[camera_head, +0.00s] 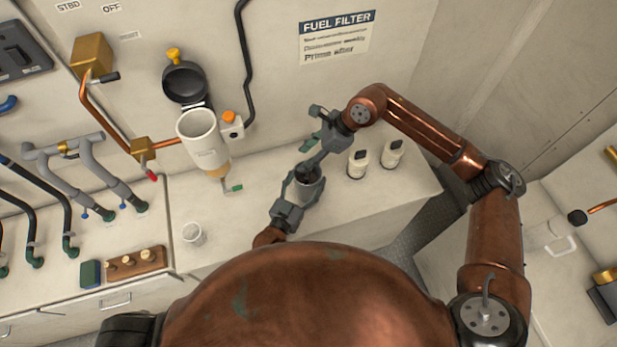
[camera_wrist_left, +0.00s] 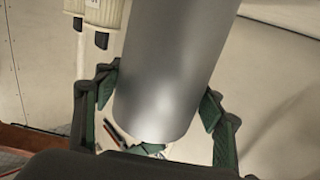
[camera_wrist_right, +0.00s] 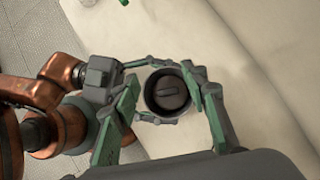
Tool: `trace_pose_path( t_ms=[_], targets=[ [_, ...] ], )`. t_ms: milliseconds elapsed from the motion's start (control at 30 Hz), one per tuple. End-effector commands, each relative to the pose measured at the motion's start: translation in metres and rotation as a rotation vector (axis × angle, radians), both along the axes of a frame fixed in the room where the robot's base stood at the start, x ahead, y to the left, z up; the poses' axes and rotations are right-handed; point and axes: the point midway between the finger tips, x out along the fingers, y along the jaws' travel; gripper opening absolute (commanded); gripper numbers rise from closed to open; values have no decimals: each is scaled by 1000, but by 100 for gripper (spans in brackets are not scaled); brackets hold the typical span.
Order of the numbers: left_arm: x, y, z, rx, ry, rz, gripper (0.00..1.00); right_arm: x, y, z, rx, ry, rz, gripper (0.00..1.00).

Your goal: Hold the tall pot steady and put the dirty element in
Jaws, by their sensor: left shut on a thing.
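The tall pot (camera_head: 311,192) is a grey cylinder on the counter; its side fills the middle of the left wrist view (camera_wrist_left: 170,70). My left gripper (camera_head: 296,187) is shut around the pot's side. The dirty element (camera_wrist_right: 168,92) appears as a dark round top with a raised bar inside the pot's mouth in the right wrist view. My right gripper (camera_head: 311,160) is above the pot. Its fingers (camera_wrist_right: 170,98) are spread on either side of the mouth, apart from the element. The element's lower part is hidden in the pot.
A white filter housing (camera_head: 203,150) with its black lid (camera_head: 185,82) raised is on the wall at left. Two white bottles (camera_head: 357,165) (camera_head: 392,154) stand right of the pot. A small cup (camera_head: 193,233) and a wooden peg board (camera_head: 136,263) are at left. Counter between is clear.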

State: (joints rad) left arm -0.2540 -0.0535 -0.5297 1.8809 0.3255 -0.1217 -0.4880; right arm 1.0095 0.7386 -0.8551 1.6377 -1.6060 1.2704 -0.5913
Motion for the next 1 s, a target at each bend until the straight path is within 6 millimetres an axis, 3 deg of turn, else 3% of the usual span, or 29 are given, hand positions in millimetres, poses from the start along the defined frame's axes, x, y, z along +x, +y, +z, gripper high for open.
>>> trace_pose_path(
  t_ms=[467,1000],
  targets=[
    [0,-1,0,0,0,-1,35,1,-5,7,-1,-1,-2,48],
    [0,-1,0,0,0,-1,35,-1,-58,90,-1,-2,0,48]
  ],
)
